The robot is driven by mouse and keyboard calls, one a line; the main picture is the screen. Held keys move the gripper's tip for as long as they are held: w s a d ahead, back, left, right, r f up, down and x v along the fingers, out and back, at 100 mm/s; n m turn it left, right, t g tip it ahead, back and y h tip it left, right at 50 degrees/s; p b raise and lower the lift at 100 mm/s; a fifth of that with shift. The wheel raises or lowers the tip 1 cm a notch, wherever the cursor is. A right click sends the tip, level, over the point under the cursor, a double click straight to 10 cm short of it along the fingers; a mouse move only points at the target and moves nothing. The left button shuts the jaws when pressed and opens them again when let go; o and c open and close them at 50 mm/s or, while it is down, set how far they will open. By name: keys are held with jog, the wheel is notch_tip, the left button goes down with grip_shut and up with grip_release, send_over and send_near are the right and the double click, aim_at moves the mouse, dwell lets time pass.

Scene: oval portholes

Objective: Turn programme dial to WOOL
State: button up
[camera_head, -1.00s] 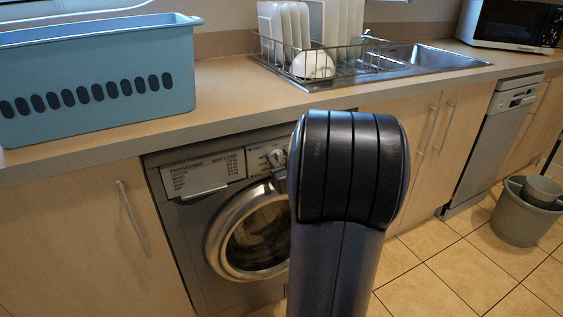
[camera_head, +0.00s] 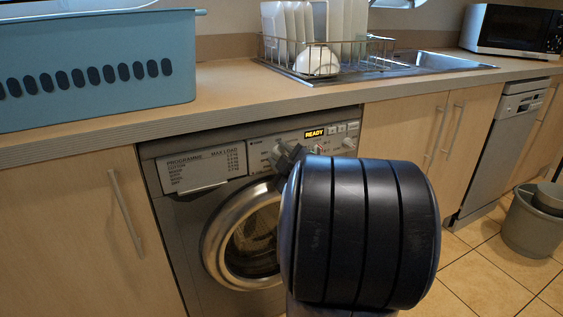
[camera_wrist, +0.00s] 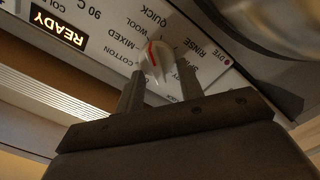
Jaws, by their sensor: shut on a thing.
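The programme dial (camera_wrist: 155,60) is a pale round knob with a red mark, on the washing machine's white panel. In the wrist view, labels for COTTON, MIXED, WOOL, QUICK and RINSE stand upside down around it. The red mark lies on the dial's upper left side, toward the MIXED and WOOL labels; I cannot tell exactly which it points at. My gripper (camera_wrist: 158,78) is shut on the dial, one finger on each side. In the head view my gripper (camera_head: 286,156) is at the panel, and it and my arm hide most of the dial.
A lit READY display (camera_head: 314,134) is on the washing machine (camera_head: 190,220), above its round door (camera_head: 215,235). A programme label (camera_head: 203,170) is at the panel's left. The worktop (camera_head: 225,100) overhangs the machine and carries a blue basket (camera_head: 90,95) and a dish rack (camera_head: 385,52).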

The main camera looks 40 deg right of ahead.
jog(key=shift+f+n+b, duration=0.1)
jog(key=shift+n+b, duration=0.2)
jog(key=shift+n, duration=0.3)
jog(key=o, duration=1)
jog(key=shift+p+v, duration=1.65)
jog(key=shift+v, duration=3.75)
jog(key=shift+w, duration=0.1)
